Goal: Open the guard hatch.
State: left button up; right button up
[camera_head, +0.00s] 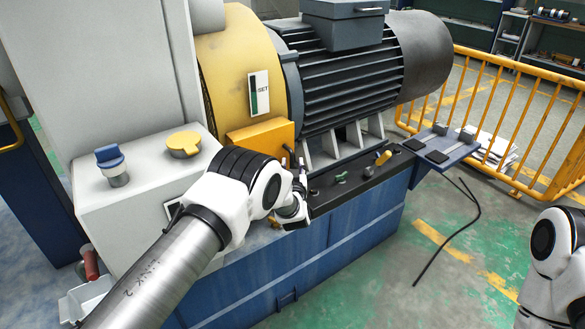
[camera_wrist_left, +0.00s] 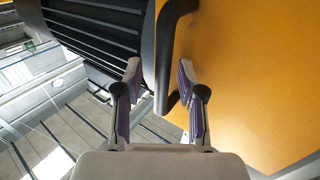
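The guard hatch (camera_head: 258,138) is an orange-yellow panel below the rounded yellow guard (camera_head: 225,65). Its orange face fills the right of the left wrist view (camera_wrist_left: 240,75). A black bar handle (camera_wrist_left: 163,65) stands out from that face. My left gripper (camera_head: 296,165) is at the hatch's right side in the head view. In the left wrist view its two fingers (camera_wrist_left: 160,70) are apart, with the handle showing between them and gaps on both sides. Nothing is gripped. Only a link of my right arm shows at the right edge; its gripper is out of view.
A finned grey motor (camera_head: 345,75) stands right of the guard. A white box (camera_head: 140,190) with blue and yellow knobs is at left. Small knobs sit on the dark ledge (camera_head: 350,185). A yellow railing (camera_head: 510,110) stands behind; the green floor at right is mostly clear.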

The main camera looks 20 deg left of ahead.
pick_arm(q)
grip_shut()
jog(key=shift+s, duration=0.15)
pick_arm(e)
jog(key=shift+r, duration=0.15)
